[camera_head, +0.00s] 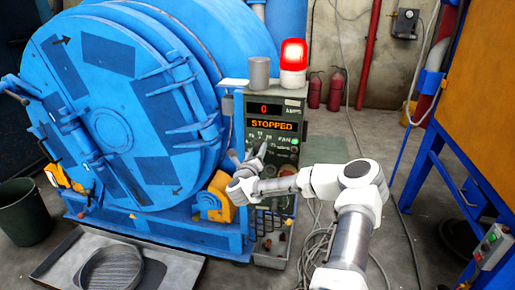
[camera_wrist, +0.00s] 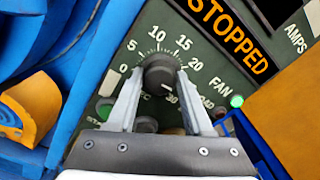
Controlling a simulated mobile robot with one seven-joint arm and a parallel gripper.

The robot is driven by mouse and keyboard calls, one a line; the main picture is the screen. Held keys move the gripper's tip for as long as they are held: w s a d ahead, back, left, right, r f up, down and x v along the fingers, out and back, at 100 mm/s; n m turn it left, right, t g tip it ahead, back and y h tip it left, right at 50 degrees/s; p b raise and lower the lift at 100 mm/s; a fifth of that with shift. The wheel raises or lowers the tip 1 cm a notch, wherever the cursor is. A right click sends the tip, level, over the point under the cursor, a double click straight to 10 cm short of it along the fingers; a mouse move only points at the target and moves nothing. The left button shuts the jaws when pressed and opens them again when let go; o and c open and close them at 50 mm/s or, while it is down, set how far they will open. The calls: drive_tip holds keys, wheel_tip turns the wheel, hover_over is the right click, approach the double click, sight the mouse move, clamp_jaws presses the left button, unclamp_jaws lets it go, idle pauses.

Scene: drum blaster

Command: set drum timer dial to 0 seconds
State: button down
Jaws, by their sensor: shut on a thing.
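The timer dial (camera_wrist: 160,73) is a dark round knob in the wrist view, on a dark green panel. White numbers 0, 5, 10, 15 and 20 run around its left and upper side, with 30 at the lower right. A small pale mark shows on the knob's lower right side, facing roughly towards the 30. My gripper (camera_wrist: 158,88) is shut on the dial, one finger on each side. In the head view my gripper (camera_head: 252,158) is at the control box (camera_head: 262,107) and hides the dial.
The box's display reads 0 and STOPPED. A grey cup (camera_head: 259,72) and a lit red beacon (camera_head: 293,58) stand on top. The blue drum (camera_head: 110,115) is close on the left. A green light (camera_wrist: 236,101) and a lower dark knob (camera_wrist: 147,124) are near my fingers.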

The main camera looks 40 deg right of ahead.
drive_tip(key=n, duration=0.5)
drive_tip(key=shift+n+p, duration=0.3)
drive_tip(key=shift+p, duration=0.05)
drive_tip(key=n, duration=0.4)
drive_tip(key=shift+f+n+b, duration=0.15)
drive_tip(key=shift+n+b, duration=0.15)
drive_tip(key=shift+b, duration=0.1)
drive_tip(key=n+b, duration=0.2)
drive_tip(key=n, duration=0.3)
drive_tip(key=n+b, duration=0.2)
drive_tip(key=n, duration=0.3)
drive_tip(key=shift+f+n+b, duration=0.15)
drive_tip(key=shift+n+b, duration=0.25)
drive_tip(key=n+b, duration=0.1)
drive_tip(key=n, duration=0.9)
drive_tip(key=shift+b, duration=0.4)
drive_tip(key=n, duration=0.4)
drive_tip(key=shift+s+n, duration=0.1)
drive_tip(key=shift+n, duration=0.2)
drive_tip(key=n+p, duration=0.1)
drive_tip(key=n, duration=0.4)
drive_tip(key=shift+d, duration=0.15)
drive_tip(key=shift+s+n, duration=0.1)
drive_tip(key=shift+n, duration=0.2)
